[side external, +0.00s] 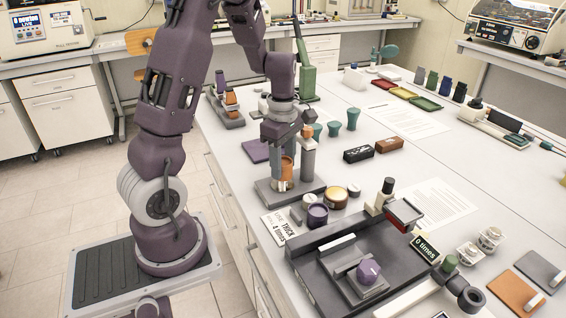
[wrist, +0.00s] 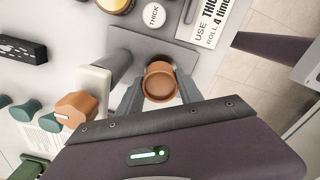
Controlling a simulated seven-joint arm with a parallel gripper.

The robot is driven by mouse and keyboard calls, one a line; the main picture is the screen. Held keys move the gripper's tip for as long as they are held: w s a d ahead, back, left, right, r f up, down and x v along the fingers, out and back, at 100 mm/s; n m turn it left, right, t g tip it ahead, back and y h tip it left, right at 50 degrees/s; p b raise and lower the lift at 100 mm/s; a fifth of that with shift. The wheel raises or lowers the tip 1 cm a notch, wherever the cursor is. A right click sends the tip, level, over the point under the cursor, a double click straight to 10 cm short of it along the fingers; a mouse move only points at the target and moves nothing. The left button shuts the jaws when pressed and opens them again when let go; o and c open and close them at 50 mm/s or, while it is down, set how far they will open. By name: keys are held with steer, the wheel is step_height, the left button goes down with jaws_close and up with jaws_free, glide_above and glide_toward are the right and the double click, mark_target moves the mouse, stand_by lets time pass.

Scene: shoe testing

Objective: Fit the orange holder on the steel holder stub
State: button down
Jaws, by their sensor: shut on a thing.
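The orange holder (side external: 287,166) is a short round cup, held upright low over a grey base plate (side external: 262,190). In the wrist view the orange holder (wrist: 158,86) shows its open top between the two fingers. My gripper (wrist: 157,92) is shut on it; in the side view my gripper (side external: 281,180) points down beside the grey post on the plate. The steel holder stub cannot be clearly made out; the holder and fingers cover the spot below. I cannot tell whether the holder touches it.
The grey post (side external: 308,160) stands close right of my gripper, with an orange knob (side external: 308,131) at its top. Small round pots, including a purple one (side external: 317,214), stand in front of the plate. A dark tray fixture (side external: 400,255) lies at the front right.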

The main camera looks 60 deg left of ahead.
steer(key=shift+f, duration=0.3)
steer(key=shift+r, duration=0.1)
stand_by(0.3)
steer(key=shift+r, duration=0.2)
